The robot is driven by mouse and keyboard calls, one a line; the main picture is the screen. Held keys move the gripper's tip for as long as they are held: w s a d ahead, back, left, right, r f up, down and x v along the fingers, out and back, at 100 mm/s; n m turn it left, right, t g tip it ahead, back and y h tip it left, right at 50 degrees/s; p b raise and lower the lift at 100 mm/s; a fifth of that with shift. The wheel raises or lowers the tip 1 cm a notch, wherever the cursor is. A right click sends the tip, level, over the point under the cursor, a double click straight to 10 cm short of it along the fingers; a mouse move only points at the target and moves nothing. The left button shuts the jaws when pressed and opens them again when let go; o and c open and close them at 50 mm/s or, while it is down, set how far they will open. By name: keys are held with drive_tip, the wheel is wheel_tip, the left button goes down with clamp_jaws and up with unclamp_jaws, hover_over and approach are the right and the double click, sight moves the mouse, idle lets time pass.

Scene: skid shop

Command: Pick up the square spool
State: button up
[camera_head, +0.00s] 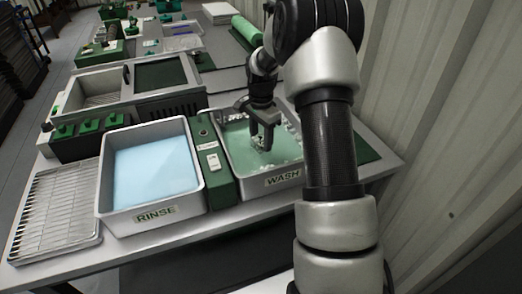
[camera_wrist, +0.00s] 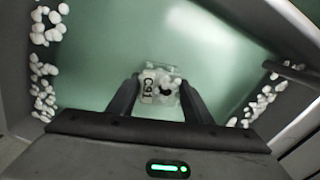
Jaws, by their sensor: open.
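The square spool (camera_wrist: 159,84) shows in the wrist view as a small pale, clear block with a label reading C91 and a dark round spot. It sits in the green liquid of the wash basin (camera_head: 283,182). My gripper (camera_wrist: 158,86) is open, with one finger on each side of the spool; I cannot tell whether either finger touches it. In the head view my gripper (camera_head: 262,146) points down into the basin, and a pale bit of the spool shows by the fingertips, mostly hidden.
White foam (camera_wrist: 46,25) lines the basin walls. The rinse basin (camera_head: 152,170) with blue liquid stands to the left, past a green divider (camera_head: 213,165). A wire drying rack (camera_head: 55,215) lies at far left. A corrugated wall (camera_head: 440,130) rises on the right.

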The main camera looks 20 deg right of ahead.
sight(261, 141)
drive_tip(key=c, duration=1)
wheel_tip(261, 141, up, 10)
drive_tip(key=p, duration=0.3)
